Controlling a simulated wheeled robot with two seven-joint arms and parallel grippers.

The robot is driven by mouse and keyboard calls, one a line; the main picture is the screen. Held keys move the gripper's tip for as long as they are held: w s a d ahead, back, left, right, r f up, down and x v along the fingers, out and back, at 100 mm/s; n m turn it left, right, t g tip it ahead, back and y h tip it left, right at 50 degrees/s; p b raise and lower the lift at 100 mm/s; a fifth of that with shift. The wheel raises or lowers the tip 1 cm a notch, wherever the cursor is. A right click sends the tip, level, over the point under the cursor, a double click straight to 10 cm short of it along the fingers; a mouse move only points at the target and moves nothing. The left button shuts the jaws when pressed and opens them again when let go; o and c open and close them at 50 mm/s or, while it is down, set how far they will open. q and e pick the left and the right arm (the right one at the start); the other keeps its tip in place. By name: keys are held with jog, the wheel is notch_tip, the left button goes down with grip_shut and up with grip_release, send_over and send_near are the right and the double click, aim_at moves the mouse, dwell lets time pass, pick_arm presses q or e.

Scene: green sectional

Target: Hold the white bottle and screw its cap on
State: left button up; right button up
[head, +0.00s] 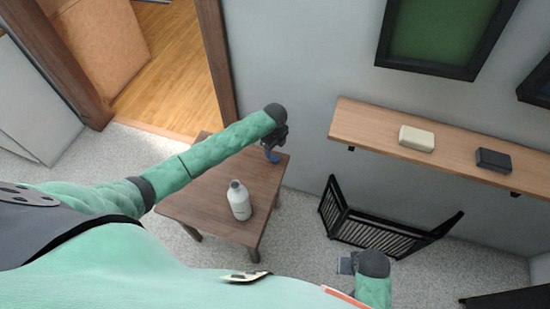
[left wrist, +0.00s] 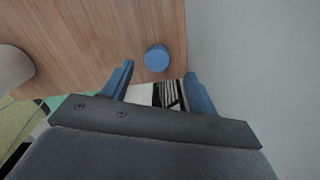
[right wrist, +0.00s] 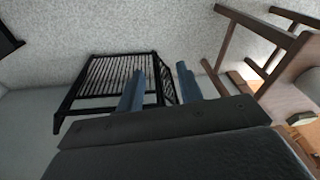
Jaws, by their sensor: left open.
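The white bottle (head: 239,202) stands upright on the small brown table (head: 202,205), its neck uncovered. A pale rounded shape at the left edge of the left wrist view (left wrist: 14,68) looks like part of it. The round blue cap (left wrist: 157,58) lies on the table top near its edge, apart from the bottle. My left gripper (head: 271,155) is above the table's far right corner, open, with the cap seen just beyond and between its fingertips. My right gripper (head: 346,264) is open and empty, away from the table over the floor; its parted fingers show in the right wrist view (right wrist: 160,78).
A black slatted rack (head: 385,232) stands on the floor by the wall, right of the table. A wooden wall shelf (head: 365,128) holds a cream block (head: 417,138) and a dark block (head: 494,160). The table top around the bottle is clear.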

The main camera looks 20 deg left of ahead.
aim_at(274, 157)
pick_arm(q)
jog(key=shift+f, duration=0.35)
jog(key=f, duration=0.1)
jog(key=f+p, duration=0.1)
jog(key=f, duration=0.1)
jog(key=shift+s+f+p, duration=0.2)
jog(key=shift+f+p, duration=0.05)
jog(key=shift+p, duration=0.05)
jog(key=shift+a+f, duration=0.15)
jog(key=shift+f, duration=0.4)
pick_arm(e)
notch_tip(274, 157, down, 7)
jog(key=shift+s+d+f, duration=0.15)
jog(key=shift+d+f, duration=0.05)
pick_arm(q)
jog(key=c, duration=1.1)
